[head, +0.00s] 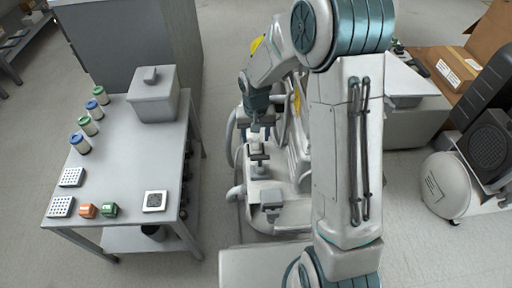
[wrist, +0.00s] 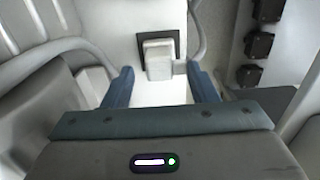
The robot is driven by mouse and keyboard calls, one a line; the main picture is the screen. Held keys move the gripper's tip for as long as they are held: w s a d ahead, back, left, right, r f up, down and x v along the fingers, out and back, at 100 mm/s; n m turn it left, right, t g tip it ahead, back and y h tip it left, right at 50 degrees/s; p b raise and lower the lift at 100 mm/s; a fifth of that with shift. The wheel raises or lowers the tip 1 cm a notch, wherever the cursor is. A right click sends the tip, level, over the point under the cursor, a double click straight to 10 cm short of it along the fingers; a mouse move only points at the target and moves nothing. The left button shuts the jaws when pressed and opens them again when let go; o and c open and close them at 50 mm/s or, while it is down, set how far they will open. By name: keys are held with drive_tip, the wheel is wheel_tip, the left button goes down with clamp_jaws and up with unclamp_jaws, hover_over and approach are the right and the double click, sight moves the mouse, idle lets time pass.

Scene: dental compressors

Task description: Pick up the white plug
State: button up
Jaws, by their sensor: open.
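The white plug (wrist: 157,60) is a blocky pale piece against a dark square socket plate (wrist: 172,44) on a white panel, seen in the wrist view. A pale cord runs from its right side. My gripper (wrist: 160,69) is open, with one blue finger to the left of the plug and one to the right. Gaps show between both fingers and the plug. In the head view my gripper (head: 258,134) points down over the white machine, and the plug cannot be made out clearly there.
Grey hoses (wrist: 62,50) curve close to my gripper's left. Dark outlets (wrist: 259,44) line a panel on the right. In the head view a grey table (head: 130,165) with jars and a lidded box (head: 154,100) stands left; a compressor tank (head: 446,184) stands right.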

sight(256, 139)
wheel_tip(256, 139, down, 3)
drive_tip(key=shift+f+b, duration=0.1)
drive_tip(key=shift+b, duration=0.4)
drive_tip(key=c, duration=1.1)
